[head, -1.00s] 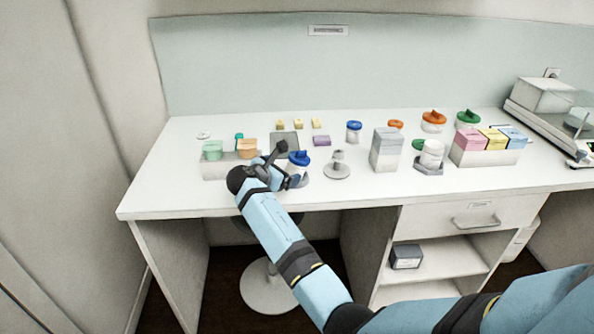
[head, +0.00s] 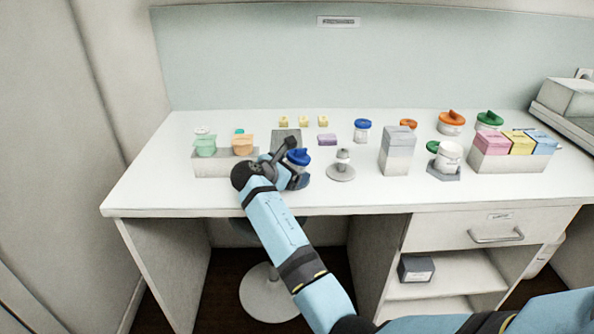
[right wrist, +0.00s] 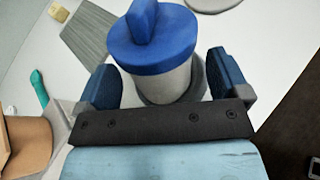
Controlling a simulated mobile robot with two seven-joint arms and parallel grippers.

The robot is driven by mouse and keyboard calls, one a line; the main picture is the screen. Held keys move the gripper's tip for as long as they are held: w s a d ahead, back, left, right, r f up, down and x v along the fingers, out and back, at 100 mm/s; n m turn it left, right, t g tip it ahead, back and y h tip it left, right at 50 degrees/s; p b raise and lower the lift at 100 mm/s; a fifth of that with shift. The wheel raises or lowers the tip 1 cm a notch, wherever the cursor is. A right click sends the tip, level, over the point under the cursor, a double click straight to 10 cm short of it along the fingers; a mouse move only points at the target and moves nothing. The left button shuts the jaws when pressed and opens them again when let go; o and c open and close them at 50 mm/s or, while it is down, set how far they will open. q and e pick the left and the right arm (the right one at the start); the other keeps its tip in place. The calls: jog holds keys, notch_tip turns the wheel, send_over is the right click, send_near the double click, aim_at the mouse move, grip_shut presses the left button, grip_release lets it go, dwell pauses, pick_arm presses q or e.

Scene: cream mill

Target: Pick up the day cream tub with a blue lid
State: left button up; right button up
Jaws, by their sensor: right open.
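A tub with a blue lid (head: 298,157) stands near the front edge of the desk in the head view. It fills the middle of the right wrist view, with its blue knobbed lid (right wrist: 153,40) and pale grey-white body (right wrist: 165,82). My right gripper (head: 291,172) is open, with one dark blue finger on each side of the tub (right wrist: 165,75); gaps show beside the body, so I see no firm contact. A second, smaller blue-lidded tub (head: 361,130) stands further back. My left gripper is not in view.
A white tray (head: 222,167) with green and orange tubs stands left of my gripper. A grey stand (head: 341,172) is close on the right. A tall grey-white box (head: 397,152) and a bin of coloured boxes (head: 490,160) stand further right.

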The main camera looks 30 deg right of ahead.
jog(key=shift+a+r, duration=0.1)
jog(key=shift+c, duration=1.3)
jog(key=c, duration=1)
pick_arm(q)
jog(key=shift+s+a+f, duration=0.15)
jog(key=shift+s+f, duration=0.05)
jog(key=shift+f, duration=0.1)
pick_arm(e)
jog(key=shift+r, duration=0.7)
pick_arm(q)
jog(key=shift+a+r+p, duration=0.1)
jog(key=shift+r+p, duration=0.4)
jog(key=shift+p, duration=0.75)
pick_arm(e)
jog(key=shift+r, duration=9.3)
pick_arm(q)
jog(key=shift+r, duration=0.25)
